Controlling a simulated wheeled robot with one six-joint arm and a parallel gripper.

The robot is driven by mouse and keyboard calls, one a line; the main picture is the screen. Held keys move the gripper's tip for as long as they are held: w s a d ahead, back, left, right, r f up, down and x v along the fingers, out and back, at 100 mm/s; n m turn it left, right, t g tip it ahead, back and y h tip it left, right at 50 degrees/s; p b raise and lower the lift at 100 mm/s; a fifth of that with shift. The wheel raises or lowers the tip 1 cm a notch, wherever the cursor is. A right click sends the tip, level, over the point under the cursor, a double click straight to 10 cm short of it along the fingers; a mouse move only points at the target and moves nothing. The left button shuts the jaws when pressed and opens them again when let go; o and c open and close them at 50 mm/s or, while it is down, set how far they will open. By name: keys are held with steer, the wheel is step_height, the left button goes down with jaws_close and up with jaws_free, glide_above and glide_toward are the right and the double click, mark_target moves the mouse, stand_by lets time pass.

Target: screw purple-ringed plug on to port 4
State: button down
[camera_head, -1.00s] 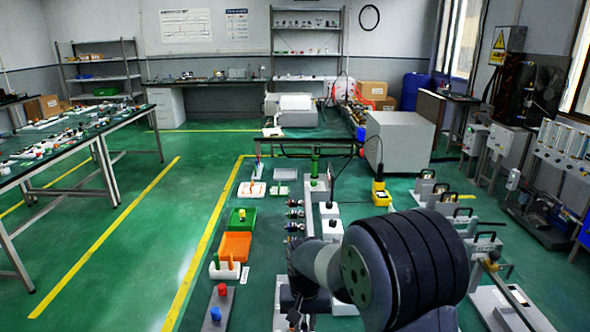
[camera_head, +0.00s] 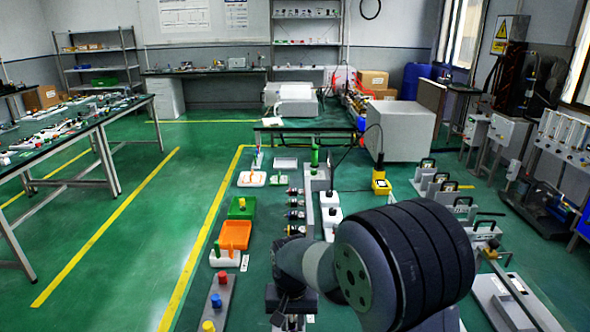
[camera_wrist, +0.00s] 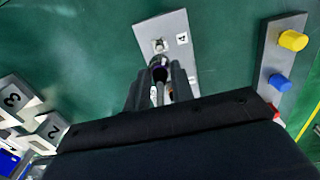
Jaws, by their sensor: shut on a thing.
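The plate of port 4 (camera_wrist: 167,24) is a grey plate with a white "4" label in the upper middle of the wrist view. Its small round metal port (camera_wrist: 158,45) lies just beyond my gripper (camera_wrist: 160,80). My gripper is shut on the plug (camera_wrist: 159,73), a dark round piece with a trace of purple at its rim. The plug's end looks close to the port, but I cannot tell whether they touch. The fingers hide most of the plug. In the head view my arm covers much of the right foreground, and the plug cannot be made out.
A grey strip with yellow (camera_wrist: 293,40), blue (camera_wrist: 278,81) and red knobs lies to the right in the wrist view. Blocks marked 3 (camera_wrist: 13,97) and 2 (camera_wrist: 53,131) stand at the lower left. An orange tray (camera_head: 235,235) lies left of my arm.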

mark_target(292, 321)
steer(key=shift+f, duration=0.1)
steer(key=shift+f+b, duration=2.1)
steer(key=shift+f, duration=0.75)
steer(key=shift+f+b, duration=0.3)
steer(key=shift+f, duration=0.25)
steer(key=c, duration=1.1)
jaws_free()
steer(key=shift+c, duration=0.2)
steer(key=shift+r, duration=0.1)
step_height(292, 321, up, 11)
steer(key=shift+f, duration=0.15)
steer(key=shift+f, duration=0.1)
step_height(292, 321, down, 11)
steer(key=shift+r, duration=0.2)
